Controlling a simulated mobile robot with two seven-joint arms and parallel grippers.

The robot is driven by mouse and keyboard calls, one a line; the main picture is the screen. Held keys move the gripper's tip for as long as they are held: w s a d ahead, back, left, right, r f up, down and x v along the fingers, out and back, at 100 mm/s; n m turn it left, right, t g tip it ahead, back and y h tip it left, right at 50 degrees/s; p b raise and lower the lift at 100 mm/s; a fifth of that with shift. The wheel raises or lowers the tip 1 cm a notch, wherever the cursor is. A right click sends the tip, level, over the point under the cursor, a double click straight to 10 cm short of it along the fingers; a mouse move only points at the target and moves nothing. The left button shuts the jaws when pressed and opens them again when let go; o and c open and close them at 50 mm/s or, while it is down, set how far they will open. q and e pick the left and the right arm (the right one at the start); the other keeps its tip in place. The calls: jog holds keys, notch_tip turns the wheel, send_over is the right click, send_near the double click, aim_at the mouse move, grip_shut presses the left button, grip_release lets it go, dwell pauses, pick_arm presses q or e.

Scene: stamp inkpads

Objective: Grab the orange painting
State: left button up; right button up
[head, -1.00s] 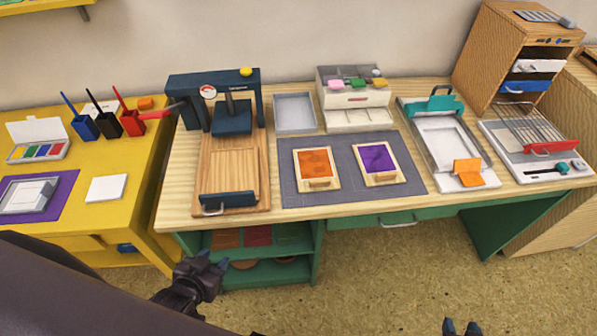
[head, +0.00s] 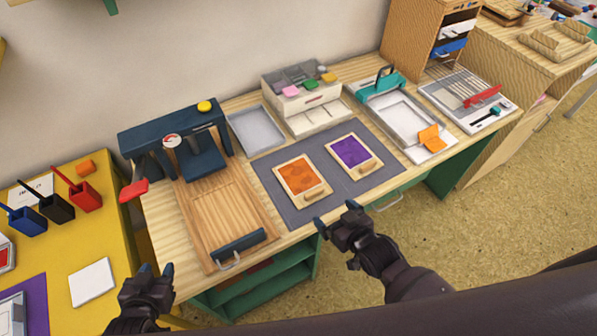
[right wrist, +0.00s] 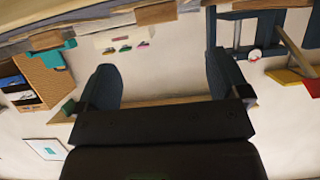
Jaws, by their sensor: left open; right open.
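The orange painting (head: 300,175) is an orange square panel in a light wooden frame with a small wooden handle at its near edge. It lies flat on the grey mat (head: 284,206) beside a matching purple one (head: 353,153). My right gripper (head: 335,214) is open and empty, just in front of the table edge, to the near right of the orange painting and apart from it. In the right wrist view its two fingers (right wrist: 163,85) are spread with nothing between them. My left gripper (head: 156,270) is open and empty at the lower left, by the yellow table.
A dark blue press (head: 180,150) with a wooden bed stands left of the mat. A grey tray (head: 257,130), a white box (head: 303,100) and a teal-handled white device (head: 405,115) stand behind and right.

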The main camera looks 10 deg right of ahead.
aim_at(315, 193)
jog(key=x, duration=0.3)
jog(key=shift+w+a+f, duration=0.1)
jog(key=shift+w, duration=0.05)
jog(key=shift+x, duration=3.25)
jog(key=shift+w, duration=0.1)
jog(key=shift+c, duration=0.2)
jog(key=c, duration=1)
